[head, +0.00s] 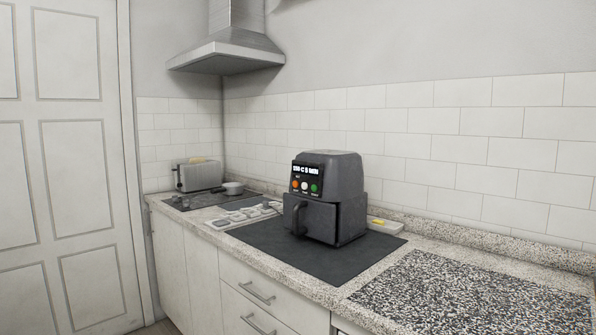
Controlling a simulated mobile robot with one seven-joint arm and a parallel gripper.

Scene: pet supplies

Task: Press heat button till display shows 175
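A dark grey air fryer (350,205) stands on a black mat (302,261) on the counter. Its display (306,169) is lit and seems to read about "150 C 5 MIN", though the small text is hard to read. Below the display are an orange button (295,184), a white button (304,186) and a green button (314,188). Their labels are too small to read surely, so I cannot tell which is the heat button. The drawer handle (297,217) points toward the front left. My gripper is not in view.
A white tray (240,217) lies left of the fryer. A speckled board (470,296) lies at right. The counter front right of the fryer is clear.

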